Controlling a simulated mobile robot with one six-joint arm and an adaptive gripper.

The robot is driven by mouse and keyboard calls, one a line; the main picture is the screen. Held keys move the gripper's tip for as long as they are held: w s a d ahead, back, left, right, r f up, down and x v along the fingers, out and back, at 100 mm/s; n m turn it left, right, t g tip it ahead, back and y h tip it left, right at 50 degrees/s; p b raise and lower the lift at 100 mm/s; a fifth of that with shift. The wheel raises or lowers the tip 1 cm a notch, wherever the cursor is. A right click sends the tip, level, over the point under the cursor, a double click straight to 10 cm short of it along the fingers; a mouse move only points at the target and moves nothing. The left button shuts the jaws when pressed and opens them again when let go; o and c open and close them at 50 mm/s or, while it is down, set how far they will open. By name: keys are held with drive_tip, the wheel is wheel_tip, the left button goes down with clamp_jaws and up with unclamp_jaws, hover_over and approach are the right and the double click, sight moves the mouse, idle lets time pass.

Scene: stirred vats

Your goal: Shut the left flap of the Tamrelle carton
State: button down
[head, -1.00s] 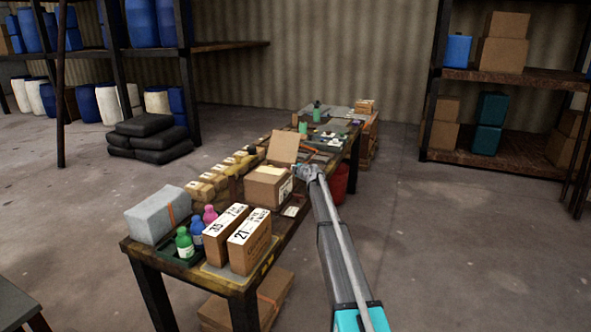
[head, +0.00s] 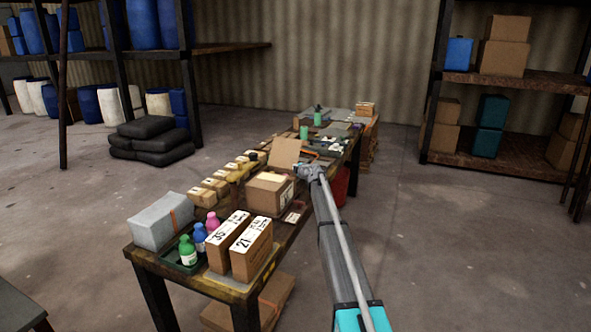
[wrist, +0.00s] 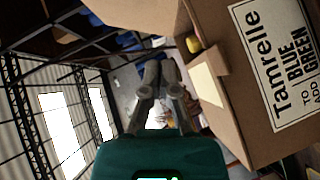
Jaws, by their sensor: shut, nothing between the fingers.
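The Tamrelle carton (head: 264,195) is a brown cardboard box on the long workbench. A flap (head: 286,151) stands raised at its far side, and the rest of its top looks pale. In the wrist view the carton (wrist: 235,110) fills the right side, with a white label (wrist: 282,62) reading Tamrelle. A pale flap or patch (wrist: 207,86) shows at its edge, and a broad brown panel (wrist: 140,10) reaches across the top. My gripper (head: 303,170) is at the carton's far right corner. In the wrist view my gripper (wrist: 154,72) is shut and empty beside the carton; contact is unclear.
Two numbered cartons (head: 251,258), a green tray of bottles (head: 188,250) and a grey box (head: 164,220) stand on the near bench. Small boxes (head: 208,192) line its left side. A red bin (head: 341,184) is beyond my arm. The floor at right is clear.

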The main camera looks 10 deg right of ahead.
drive_tip(key=s+d+r+p, duration=0.4)
drive_tip(key=d+r+p, duration=0.1)
drive_tip(key=r+p, duration=0.1)
drive_tip(key=shift+d+r+p, duration=0.4)
drive_tip(key=shift+r, duration=0.3)
drive_tip(key=shift+s+a, duration=0.1)
drive_tip(key=s+r+m+t+h+p, duration=0.1)
drive_tip(key=s+r+m+t+h, duration=0.2)
drive_tip(key=s+r+m+h, duration=0.5)
drive_tip(key=s+f+m+g+h+p, duration=0.1)
drive_tip(key=s+f+m+g+h, duration=0.35)
drive_tip(key=s, duration=1.05)
drive_tip(key=s+a+f+m+g+y, duration=0.1)
drive_tip(key=s+a+f+g+y, duration=0.2)
drive_tip(key=s, duration=0.9)
drive_tip(key=s+a+f+m+g+y+p, duration=0.1)
drive_tip(key=s+a+f+m+g+y, duration=0.1)
drive_tip(key=s+a+f+g, duration=0.3)
drive_tip(key=s+a+f+m+g+y+p, duration=0.1)
drive_tip(key=s+a+f+g+y, duration=0.3)
drive_tip(key=s+a, duration=0.6)
drive_tip(key=s+f+g, duration=0.1)
drive_tip(key=s, duration=0.9)
drive_tip(key=shift+m, duration=0.35)
